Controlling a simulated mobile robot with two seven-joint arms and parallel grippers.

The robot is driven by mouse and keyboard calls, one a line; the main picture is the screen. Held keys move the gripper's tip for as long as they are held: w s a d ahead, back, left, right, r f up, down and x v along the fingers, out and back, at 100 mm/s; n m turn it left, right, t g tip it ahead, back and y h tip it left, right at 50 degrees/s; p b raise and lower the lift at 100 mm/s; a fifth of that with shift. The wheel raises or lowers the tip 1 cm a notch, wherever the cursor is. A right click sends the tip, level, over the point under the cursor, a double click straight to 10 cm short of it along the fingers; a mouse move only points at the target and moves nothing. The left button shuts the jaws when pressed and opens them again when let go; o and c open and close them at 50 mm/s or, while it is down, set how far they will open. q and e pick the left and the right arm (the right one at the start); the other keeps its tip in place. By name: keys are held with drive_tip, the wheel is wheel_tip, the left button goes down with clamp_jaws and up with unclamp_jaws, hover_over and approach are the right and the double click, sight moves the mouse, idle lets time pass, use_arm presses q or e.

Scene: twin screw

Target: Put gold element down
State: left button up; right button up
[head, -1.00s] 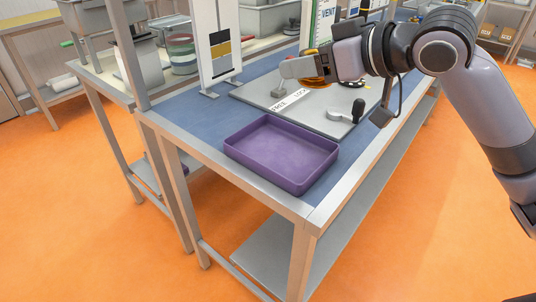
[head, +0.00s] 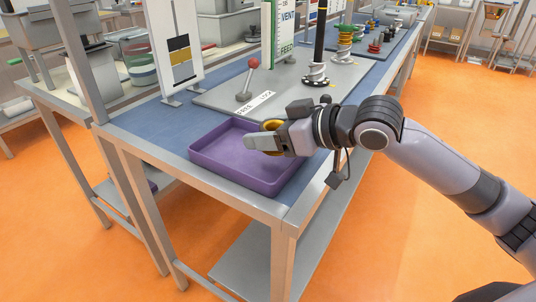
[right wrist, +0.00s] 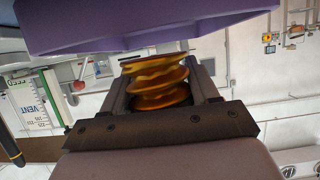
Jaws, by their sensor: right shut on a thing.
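The gold element (right wrist: 158,82) is a ridged, golden screw-like piece held between the fingers of my right gripper (head: 262,140). In the right wrist view the right gripper (right wrist: 160,85) is shut on it. In the head view only a bit of the gold element (head: 272,124) shows behind the fingers. The gripper is over the purple tray (head: 235,178), near its right part. The tray sits on the blue bench top. I cannot tell the exact height of the element above the tray floor. My left gripper is not in view.
Behind the tray is a grey plate (head: 225,101) with a red-knobbed lever (head: 247,80) and a black shaft (head: 319,35). A white card on a stand (head: 180,50) is at the back left. Several coloured elements stand farther along the bench.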

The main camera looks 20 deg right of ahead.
sight(268, 164)
drive_tip(key=shift+f+b, duration=0.45)
drive_tip(key=shift+f, duration=1.65)
drive_tip(key=shift+f, duration=0.1)
drive_tip(key=o, duration=1.4)
drive_tip(key=shift+c, duration=0.2)
drive_tip(key=v, duration=0.9)
drive_tip(key=shift+w, duration=0.1)
drive_tip(key=shift+v, duration=1.6)
